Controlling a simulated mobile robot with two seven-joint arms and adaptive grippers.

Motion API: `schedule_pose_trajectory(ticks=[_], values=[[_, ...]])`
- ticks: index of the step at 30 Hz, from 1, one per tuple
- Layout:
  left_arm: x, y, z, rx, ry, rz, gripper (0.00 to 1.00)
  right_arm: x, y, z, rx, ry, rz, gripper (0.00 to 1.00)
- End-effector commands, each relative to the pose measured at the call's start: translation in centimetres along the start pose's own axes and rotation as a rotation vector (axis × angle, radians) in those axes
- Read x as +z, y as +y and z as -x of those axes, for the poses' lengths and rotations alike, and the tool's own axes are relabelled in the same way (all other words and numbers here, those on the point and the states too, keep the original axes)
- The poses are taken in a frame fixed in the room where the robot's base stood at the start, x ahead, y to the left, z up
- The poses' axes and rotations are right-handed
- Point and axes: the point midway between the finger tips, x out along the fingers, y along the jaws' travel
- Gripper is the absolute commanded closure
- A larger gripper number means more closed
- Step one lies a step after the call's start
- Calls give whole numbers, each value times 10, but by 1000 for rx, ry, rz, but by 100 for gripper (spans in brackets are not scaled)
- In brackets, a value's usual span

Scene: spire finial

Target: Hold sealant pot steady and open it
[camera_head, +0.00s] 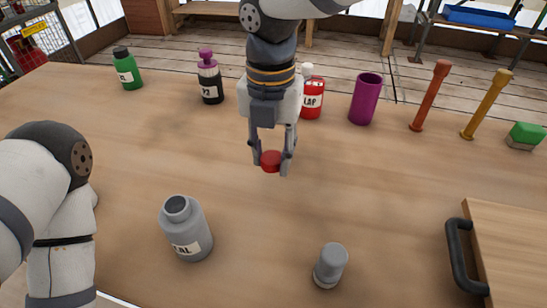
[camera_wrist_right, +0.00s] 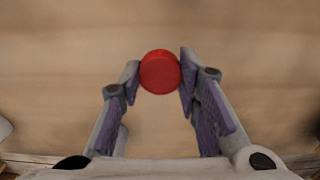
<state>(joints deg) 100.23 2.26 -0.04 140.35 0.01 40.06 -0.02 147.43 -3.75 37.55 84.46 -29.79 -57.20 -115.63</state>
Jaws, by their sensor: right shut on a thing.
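The sealant pot is likely the grey bottle (camera_head: 190,236) at the lower left of the head view; its white label shows only in part. It stands upright, and its neck shows a dark open mouth. My right gripper (camera_head: 271,166) is shut on a small round red cap (camera_head: 271,160), held above the table to the right of and beyond the grey bottle. In the right wrist view the red cap (camera_wrist_right: 160,72) sits between the fingertips of the right gripper (camera_wrist_right: 160,78). My left arm shows at the left, but its gripper is out of view.
A grey knobbed piece (camera_head: 331,262) stands at the front. A green bottle (camera_head: 127,70), a purple-topped bottle (camera_head: 210,82), a red pot (camera_head: 313,100), a purple cup (camera_head: 366,98) and red (camera_head: 429,98) and orange (camera_head: 486,105) posts stand behind. A handled wooden board (camera_head: 515,245) lies right.

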Motion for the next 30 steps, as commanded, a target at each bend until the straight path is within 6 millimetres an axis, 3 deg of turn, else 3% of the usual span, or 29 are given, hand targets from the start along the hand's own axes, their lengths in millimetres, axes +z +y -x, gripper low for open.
schedule_pose_trajectory(ticks=[5,10,21,22,24,30], values=[[2,0,-4,0,-10,0,30,13,-2,-15,0,-1,-2,100],[3,0,-5,0,-14,0,30,14,-2,-44,-1,-2,1,100],[3,0,-5,0,-14,0,30,14,-2,-49,1,-5,0,100],[3,0,-5,0,-14,0,30,14,-2,-49,1,-5,0,65],[3,0,-5,0,-14,0,30,14,-2,-49,1,-5,0,50],[3,0,-5,0,-14,0,30,14,-2,-49,1,-5,0,50]])
